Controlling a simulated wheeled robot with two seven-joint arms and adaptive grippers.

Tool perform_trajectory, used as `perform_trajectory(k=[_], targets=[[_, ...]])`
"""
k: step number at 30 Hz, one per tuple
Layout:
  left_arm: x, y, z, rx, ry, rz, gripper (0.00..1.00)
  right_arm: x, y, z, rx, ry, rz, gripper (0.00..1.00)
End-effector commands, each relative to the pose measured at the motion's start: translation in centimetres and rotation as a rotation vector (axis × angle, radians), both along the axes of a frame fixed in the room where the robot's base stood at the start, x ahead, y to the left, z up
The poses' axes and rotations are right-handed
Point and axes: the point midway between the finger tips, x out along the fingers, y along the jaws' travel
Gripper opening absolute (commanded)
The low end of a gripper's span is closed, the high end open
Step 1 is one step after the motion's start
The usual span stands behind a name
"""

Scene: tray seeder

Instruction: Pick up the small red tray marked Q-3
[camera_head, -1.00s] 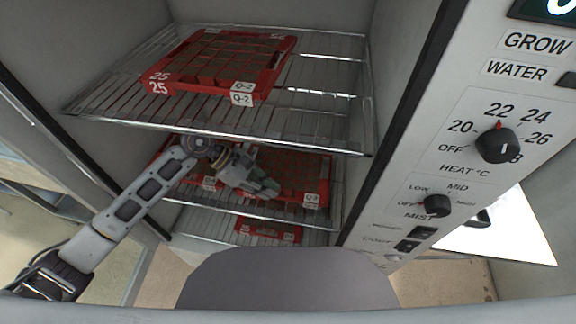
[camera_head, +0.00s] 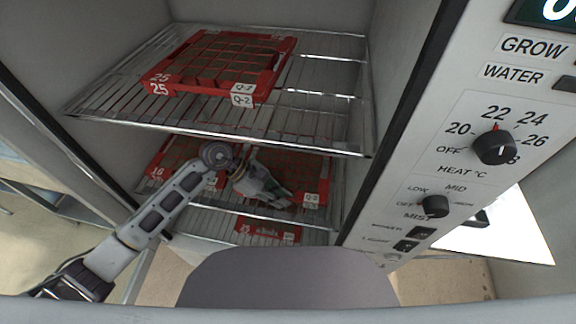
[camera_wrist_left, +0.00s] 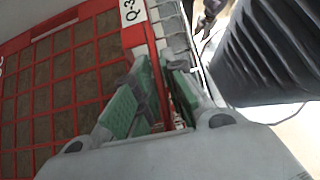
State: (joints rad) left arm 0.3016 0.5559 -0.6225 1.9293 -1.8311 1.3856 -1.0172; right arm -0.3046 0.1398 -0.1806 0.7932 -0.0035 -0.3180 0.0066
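The red tray marked Q-3 (camera_head: 305,168) lies on the middle wire shelf of the cabinet. It has a grid of brown cells, and its label faces front right. In the left wrist view its red rim (camera_wrist_left: 133,38) and Q-3 label show close up. My left gripper (camera_head: 282,197) is at the tray's front edge, left of the label, and hides part of the tray. In the left wrist view its green-padded fingers (camera_wrist_left: 163,68) stand apart, one on each side of the red rim. A firm grip does not show. My right gripper is not in view.
A larger red tray marked Q-2 (camera_head: 213,68) sits on the upper wire shelf (camera_head: 330,125), above my left arm. Another red tray (camera_head: 268,231) lies on the lower shelf. The control panel (camera_head: 470,150) with knobs stands at the right. Cabinet walls bound both sides.

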Motion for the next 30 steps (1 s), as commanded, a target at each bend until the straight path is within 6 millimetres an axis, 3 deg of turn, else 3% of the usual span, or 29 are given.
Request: perform_trajectory(k=[8,12,30], targets=[[0.01,0.03,0.01,0.000,0.000,0.000,0.12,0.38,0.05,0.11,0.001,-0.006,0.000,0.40],[0.01,0.03,0.02,0.001,0.000,0.000,0.00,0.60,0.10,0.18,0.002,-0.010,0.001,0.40],[0.09,-0.02,0.21,-0.003,-0.004,-0.001,0.00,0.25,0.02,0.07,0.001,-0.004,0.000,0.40]])
